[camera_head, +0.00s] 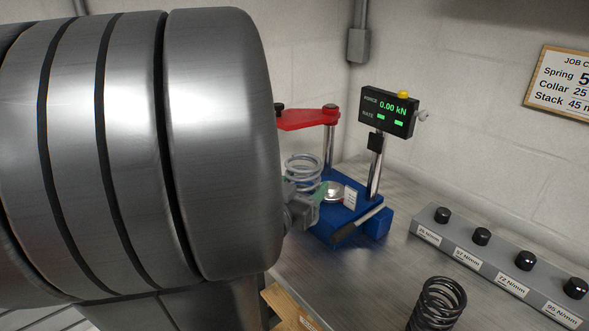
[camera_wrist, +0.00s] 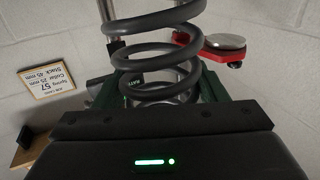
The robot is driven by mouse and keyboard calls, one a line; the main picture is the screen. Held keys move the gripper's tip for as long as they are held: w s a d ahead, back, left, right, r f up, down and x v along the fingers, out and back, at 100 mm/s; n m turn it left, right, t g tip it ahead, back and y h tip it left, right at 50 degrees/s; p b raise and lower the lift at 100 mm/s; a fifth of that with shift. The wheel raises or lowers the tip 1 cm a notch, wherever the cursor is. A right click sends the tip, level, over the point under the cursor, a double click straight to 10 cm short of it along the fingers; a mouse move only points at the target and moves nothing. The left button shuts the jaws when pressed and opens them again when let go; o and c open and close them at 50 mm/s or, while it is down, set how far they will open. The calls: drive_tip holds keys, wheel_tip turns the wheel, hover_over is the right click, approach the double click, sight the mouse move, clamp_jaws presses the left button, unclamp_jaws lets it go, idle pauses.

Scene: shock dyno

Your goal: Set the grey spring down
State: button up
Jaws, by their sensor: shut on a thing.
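The grey spring (camera_head: 303,168) stands roughly upright in my gripper (camera_head: 306,194), in front of the blue-based spring tester (camera_head: 350,240) in the head view. It also fills the upper middle of the wrist view (camera_wrist: 155,50), between green-edged fingers. My gripper is shut on its lower coils. The spring shows just left of the tester's round metal plate (camera_head: 334,190) and below the red arm (camera_head: 308,118). I cannot tell whether its lower end touches anything, as my gripper hides it. My large arm link covers the left of the head view.
A black spring (camera_head: 438,304) stands on the metal bench (camera_head: 365,290) at the front. A grey rack (camera_head: 480,262) with black knobs and N/mm labels lies at right. The display (camera_head: 388,111) reads 0.00 kN. A job card (camera_head: 562,85) hangs on the wall. Bench between tester and rack is clear.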

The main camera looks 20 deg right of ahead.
drive_tip(key=shift+r, duration=0.1)
drive_tip(key=x, duration=0.6)
drive_tip(key=f+p+x, duration=0.1)
drive_tip(key=x, duration=0.5)
drive_tip(key=f+x, duration=0.1)
drive_tip(key=x, duration=0.5)
drive_tip(key=shift+d, duration=0.1)
drive_tip(key=shift+f, duration=0.65)
drive_tip(key=shift+f, duration=0.3)
drive_tip(key=o, duration=1.5)
drive_tip(key=shift+o, duration=0.2)
